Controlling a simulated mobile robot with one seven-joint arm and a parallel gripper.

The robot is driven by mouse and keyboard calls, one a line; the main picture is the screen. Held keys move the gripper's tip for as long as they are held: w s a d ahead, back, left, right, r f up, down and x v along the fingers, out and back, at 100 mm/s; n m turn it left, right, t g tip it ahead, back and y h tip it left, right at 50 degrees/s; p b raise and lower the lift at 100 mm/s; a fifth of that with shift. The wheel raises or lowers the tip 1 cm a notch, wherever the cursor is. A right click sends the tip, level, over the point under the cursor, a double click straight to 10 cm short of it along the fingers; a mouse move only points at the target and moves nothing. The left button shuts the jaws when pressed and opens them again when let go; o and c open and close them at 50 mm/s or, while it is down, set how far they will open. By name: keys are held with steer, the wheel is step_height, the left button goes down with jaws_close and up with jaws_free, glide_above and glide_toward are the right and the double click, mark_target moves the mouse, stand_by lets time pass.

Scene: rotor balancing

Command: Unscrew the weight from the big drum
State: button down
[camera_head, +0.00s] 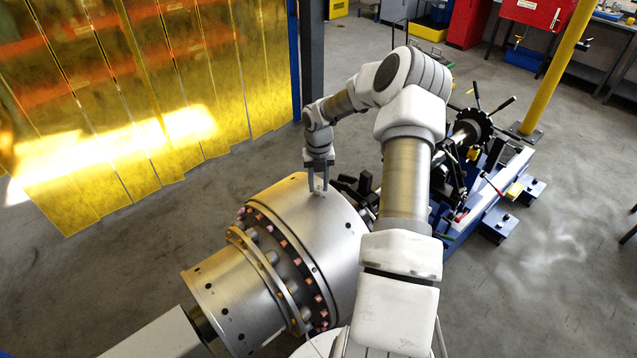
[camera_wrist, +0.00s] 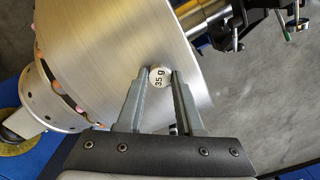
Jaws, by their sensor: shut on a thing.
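The big drum (camera_head: 318,232) is a large silver metal cylinder in the lower middle of the head view. It also fills the upper left of the wrist view (camera_wrist: 110,60). The weight (camera_wrist: 160,77) is a small round silver piece marked "35 g" on the drum's surface. My gripper (camera_head: 318,190) reaches down to the top of the drum. In the wrist view its two fingers (camera_wrist: 160,82) are shut on the weight, one on each side. How far the weight is screwed in is hidden.
A narrower stepped cylinder (camera_head: 232,295) with a flange adjoins the drum. A blue machine bed with black clamps (camera_head: 480,215) extends behind right. A yellow strip curtain (camera_head: 140,90) stands at left, a yellow post (camera_head: 556,65) at right. The grey floor (camera_head: 540,270) at right is clear.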

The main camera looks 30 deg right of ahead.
steer(key=shift+r+n+p, duration=0.1)
steer(key=shift+n+p, duration=0.35)
steer(key=shift+n, duration=0.35)
steer(key=n, duration=0.3)
steer(key=shift+f, duration=0.2)
steer(key=shift+n, duration=0.3)
steer(key=shift+r, duration=0.1)
steer(key=shift+c, duration=2.4)
jaws_free()
steer(key=shift+c, duration=0.6)
